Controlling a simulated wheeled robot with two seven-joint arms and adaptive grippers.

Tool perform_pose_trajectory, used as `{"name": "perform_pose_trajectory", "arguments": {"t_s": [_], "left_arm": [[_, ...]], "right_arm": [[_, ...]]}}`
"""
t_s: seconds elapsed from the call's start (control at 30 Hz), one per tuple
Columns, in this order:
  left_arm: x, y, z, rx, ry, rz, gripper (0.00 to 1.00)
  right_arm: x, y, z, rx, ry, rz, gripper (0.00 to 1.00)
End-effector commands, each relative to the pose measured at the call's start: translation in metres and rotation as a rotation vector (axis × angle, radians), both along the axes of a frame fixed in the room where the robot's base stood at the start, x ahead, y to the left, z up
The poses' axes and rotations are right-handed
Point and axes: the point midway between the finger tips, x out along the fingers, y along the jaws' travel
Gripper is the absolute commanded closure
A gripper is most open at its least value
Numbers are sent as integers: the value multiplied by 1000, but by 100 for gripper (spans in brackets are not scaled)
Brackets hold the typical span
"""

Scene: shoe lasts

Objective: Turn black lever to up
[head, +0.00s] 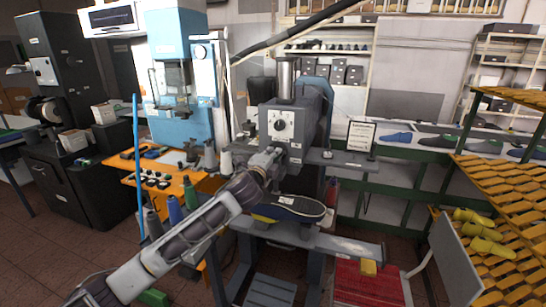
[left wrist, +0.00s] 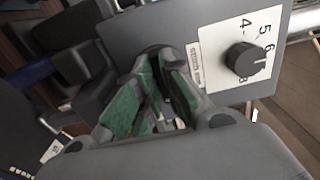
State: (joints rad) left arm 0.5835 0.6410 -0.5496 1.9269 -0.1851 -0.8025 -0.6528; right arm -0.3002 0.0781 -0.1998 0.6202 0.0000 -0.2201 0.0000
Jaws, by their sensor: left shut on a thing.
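The grey machine (head: 283,123) stands in the middle of the head view, with a white dial plate and black knob on its front. My left gripper (head: 274,153) reaches its front face, just below the dial. In the left wrist view my left gripper (left wrist: 158,108) has its green-padded fingers close together against the grey panel, left of the numbered dial knob (left wrist: 244,59). It is shut on the black lever, which the fingers almost wholly hide. I cannot tell the lever's angle. My right gripper is not in view.
A dark shoe-shaped piece (head: 290,207) lies on the machine's lower support, below my left arm. An orange bench (head: 150,165) with bottles and small parts is at left. A yellow slatted rack (head: 495,185) stands at right. A small sign (head: 360,136) stands beside the machine.

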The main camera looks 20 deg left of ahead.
Motion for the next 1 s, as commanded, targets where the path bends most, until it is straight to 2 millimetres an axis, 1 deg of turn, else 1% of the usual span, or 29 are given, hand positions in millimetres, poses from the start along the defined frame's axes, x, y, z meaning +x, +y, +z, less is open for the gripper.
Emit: {"name": "perform_pose_trajectory", "arguments": {"t_s": [0.03, 0.2, 0.5, 0.8, 1.0], "left_arm": [[0, 0, -3, -48, 6, 0, 100], [0, -1, -4, -212, 12, 0, 100], [0, -2, -6, -467, 21, 1, 100], [0, -2, -6, -614, 25, 0, 100], [0, -2, -5, -643, 25, 0, 100]], "right_arm": [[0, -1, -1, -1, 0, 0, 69], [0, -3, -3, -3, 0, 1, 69], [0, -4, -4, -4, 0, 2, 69], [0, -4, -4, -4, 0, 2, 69], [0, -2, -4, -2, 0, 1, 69]]}}
